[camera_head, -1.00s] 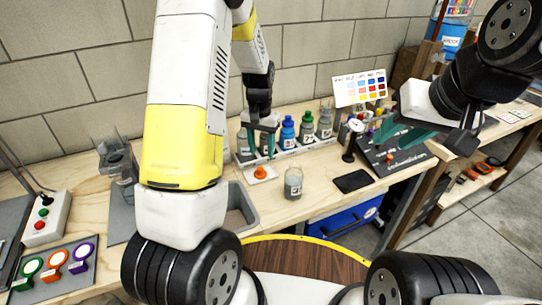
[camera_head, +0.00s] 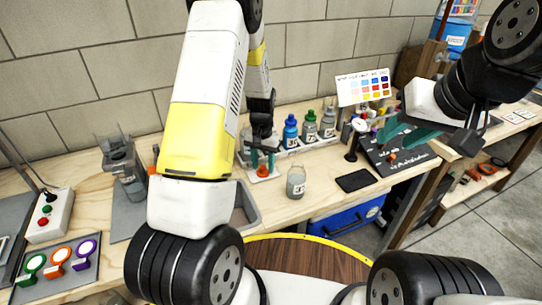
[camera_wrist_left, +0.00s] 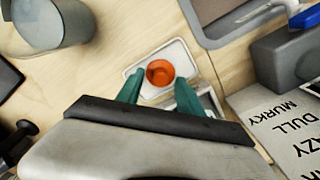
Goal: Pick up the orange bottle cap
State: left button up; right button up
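The orange bottle cap (camera_head: 262,171) sits on a small white tray (camera_head: 249,177) on the wooden bench. In the left wrist view the cap (camera_wrist_left: 160,72) shows from above, round and hollow, on the white tray (camera_wrist_left: 181,46). My left gripper (camera_head: 262,158) points down just above the cap. In the left wrist view its two green fingers (camera_wrist_left: 158,88) are apart, with the cap between and just beyond their tips; I cannot tell whether they touch it. My right gripper (camera_head: 408,134) is raised at the right, away from the cap; its green fingers are spread.
A glass jar (camera_head: 296,182) stands just right of the cap. Blue-capped (camera_head: 290,131) and green-capped bottles (camera_head: 309,127) stand in a row behind. A grey bin (camera_head: 245,205) lies in front. A black pad (camera_head: 356,180) lies at right.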

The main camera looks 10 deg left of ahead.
pick_arm(q)
grip_shut()
jog(key=shift+r, duration=0.1)
